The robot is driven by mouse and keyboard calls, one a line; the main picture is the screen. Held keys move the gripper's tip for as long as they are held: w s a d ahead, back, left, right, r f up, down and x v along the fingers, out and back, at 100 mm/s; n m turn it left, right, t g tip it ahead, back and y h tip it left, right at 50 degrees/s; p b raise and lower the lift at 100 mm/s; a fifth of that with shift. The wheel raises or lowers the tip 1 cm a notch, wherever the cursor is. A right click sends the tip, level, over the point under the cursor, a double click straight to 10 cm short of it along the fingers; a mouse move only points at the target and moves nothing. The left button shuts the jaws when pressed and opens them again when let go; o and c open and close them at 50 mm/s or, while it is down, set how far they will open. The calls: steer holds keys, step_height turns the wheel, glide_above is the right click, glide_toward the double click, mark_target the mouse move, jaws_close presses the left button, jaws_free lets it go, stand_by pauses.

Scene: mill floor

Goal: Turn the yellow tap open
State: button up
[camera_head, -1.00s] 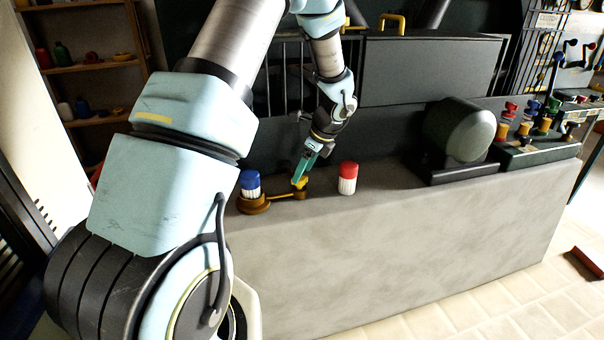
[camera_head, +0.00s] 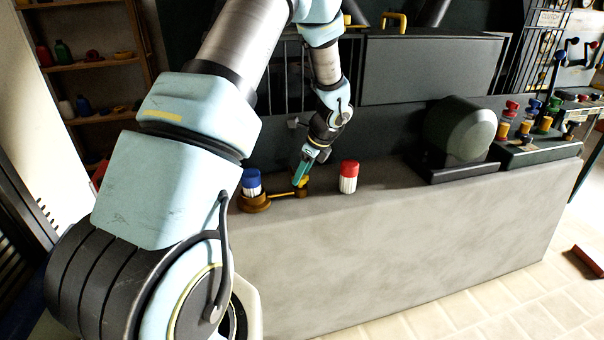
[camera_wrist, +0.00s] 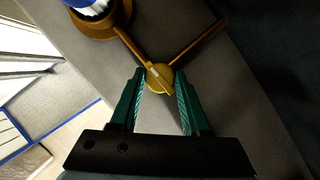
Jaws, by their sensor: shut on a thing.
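The yellow tap (camera_head: 302,188) sits low on top of the grey bench block, joined by a brass pipe to a round brass base at its left. In the wrist view, the tap's round yellow body (camera_wrist: 158,79) lies at the fingertips, with one brass arm running up-left and another up-right. My gripper (camera_head: 299,181) reaches down to the tap from above. Its green fingers (camera_wrist: 160,74) stand on either side of the yellow part and are shut on it. The exact contact is partly hidden by the fingers.
A blue-and-white capped container (camera_head: 251,182) stands on the brass base (camera_head: 254,203) left of the tap. A red-and-white one (camera_head: 348,178) stands close to the right. A dark rounded machine (camera_head: 462,137) is farther right. The bench front is clear.

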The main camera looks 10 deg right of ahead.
jaws_close()
steer(key=shift+n, duration=0.4)
steer(key=n+g+p, duration=0.1)
steer(key=n, duration=0.1)
steer(key=shift+w+d+r+n+y+p, duration=0.1)
steer(key=shift+n+y+p, duration=0.2)
steer(key=shift+n, duration=0.1)
steer(key=n+g, duration=0.2)
steer(key=n, duration=0.2)
steer(key=shift+w+n+p, duration=0.15)
steer(key=shift+n+p, duration=0.15)
steer(key=shift+p, duration=0.05)
steer(key=n+g, duration=0.1)
steer(key=n, duration=0.1)
steer(key=n+g, duration=0.1)
steer(key=n, duration=0.2)
steer(key=shift+w, duration=0.15)
steer(key=n+g+h, duration=0.1)
steer(key=n, duration=0.3)
steer(key=shift+n, duration=0.3)
steer(key=shift+h, duration=0.3)
